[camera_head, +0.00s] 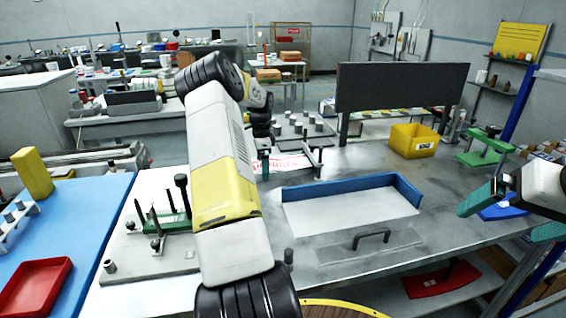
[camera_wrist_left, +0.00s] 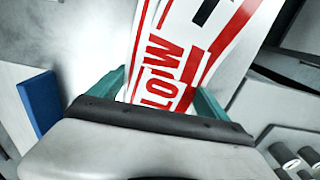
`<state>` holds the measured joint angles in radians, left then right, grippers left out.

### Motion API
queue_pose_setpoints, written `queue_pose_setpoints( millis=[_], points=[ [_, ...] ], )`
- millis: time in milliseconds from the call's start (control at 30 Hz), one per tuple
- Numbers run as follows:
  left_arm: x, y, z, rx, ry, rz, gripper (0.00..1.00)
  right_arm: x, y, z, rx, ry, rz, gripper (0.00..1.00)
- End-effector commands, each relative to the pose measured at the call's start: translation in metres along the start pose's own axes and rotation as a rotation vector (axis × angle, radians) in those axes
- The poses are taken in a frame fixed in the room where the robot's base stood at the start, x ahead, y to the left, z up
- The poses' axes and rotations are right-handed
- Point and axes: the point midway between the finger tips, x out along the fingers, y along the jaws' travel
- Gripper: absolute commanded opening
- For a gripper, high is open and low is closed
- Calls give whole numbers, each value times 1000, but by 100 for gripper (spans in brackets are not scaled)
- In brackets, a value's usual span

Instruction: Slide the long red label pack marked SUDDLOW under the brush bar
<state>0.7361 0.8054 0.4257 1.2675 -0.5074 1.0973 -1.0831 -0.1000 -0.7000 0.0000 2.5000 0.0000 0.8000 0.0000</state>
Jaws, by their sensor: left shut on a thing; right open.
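The label pack (camera_wrist_left: 190,50) is white with red stripes and red letters, of which "LOW" shows in the left wrist view. In the head view, part of the pack (camera_head: 288,164) shows beyond my left forearm. My left gripper (camera_wrist_left: 162,92) has its teal fingers on either side of the pack and is shut on it. In the head view my arm hides most of this gripper. I cannot single out the brush bar with certainty; a dark bar on posts (camera_head: 310,150) stands close to the pack. My right gripper (camera_head: 498,222) is open and empty at the right.
A blue-walled tray (camera_head: 409,192) lies on the grey bench in front of the pack. A yellow bin (camera_head: 414,141) and a green stand (camera_head: 486,147) are at the right. A dark upright panel (camera_head: 400,86) rises behind. A red tray (camera_head: 37,287) sits at far left.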

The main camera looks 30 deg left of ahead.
Motion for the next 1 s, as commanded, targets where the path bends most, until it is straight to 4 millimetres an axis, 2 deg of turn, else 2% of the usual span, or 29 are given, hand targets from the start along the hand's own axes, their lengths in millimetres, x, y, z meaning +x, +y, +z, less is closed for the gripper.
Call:
queue_pose_setpoints(
  millis=[1000],
  points=[
    [-1, 0, -48, 0, 1, -1, 15, 0, 0, 0, 0, 0, 0, 100]
  ],
)
